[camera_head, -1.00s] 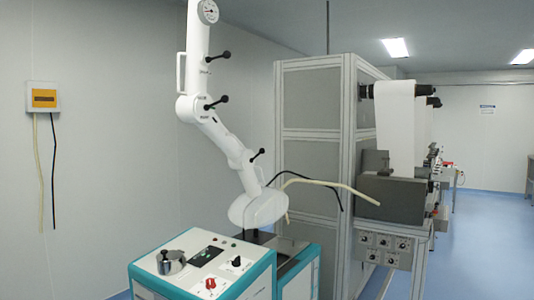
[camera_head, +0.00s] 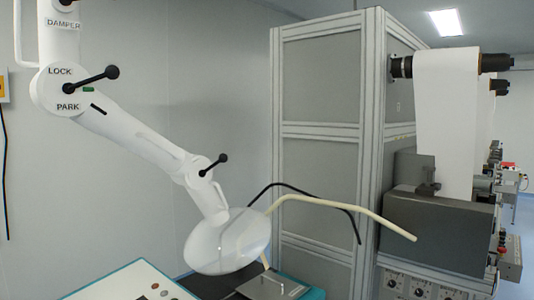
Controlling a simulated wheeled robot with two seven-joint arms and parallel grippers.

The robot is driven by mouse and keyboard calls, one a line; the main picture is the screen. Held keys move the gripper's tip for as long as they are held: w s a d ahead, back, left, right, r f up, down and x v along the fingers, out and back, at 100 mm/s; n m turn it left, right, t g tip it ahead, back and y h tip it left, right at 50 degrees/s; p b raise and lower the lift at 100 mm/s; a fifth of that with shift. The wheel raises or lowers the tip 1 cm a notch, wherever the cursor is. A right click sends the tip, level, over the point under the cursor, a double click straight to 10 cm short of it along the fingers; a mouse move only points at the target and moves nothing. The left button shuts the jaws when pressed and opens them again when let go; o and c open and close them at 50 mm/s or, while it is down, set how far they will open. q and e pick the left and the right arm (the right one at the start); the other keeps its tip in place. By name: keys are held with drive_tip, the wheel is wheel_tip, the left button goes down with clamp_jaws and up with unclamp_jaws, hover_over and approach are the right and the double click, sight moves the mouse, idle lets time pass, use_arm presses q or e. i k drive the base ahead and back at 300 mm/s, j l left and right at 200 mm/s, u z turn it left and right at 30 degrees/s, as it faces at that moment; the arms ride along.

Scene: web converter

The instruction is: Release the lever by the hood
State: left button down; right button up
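The white jointed extraction arm hangs at the left of the head view. Its pale, partly see-through hood (camera_head: 228,241) is at the lower end, tilted over the bench. The lever by the hood (camera_head: 213,166) has a black knob pointing up and right, on the joint just above the hood. Another black lever (camera_head: 92,80) sits higher, at the joint marked LOCK and PARK, also pointing up and right. Neither of my grippers shows in the head view.
A grey framed cabinet (camera_head: 318,95) stands behind the hood. A cream hose (camera_head: 350,206) and a black hose (camera_head: 300,190) reach out beside it. The converter with a white web (camera_head: 446,110) is at the right. A bench top (camera_head: 130,282) with controls lies below.

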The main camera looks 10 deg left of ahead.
sight(222, 158)
drive_tip(key=i+l, duration=0.35)
drive_tip(key=i, duration=0.15)
drive_tip(key=i+l, duration=0.7)
drive_tip(key=i, duration=0.25)
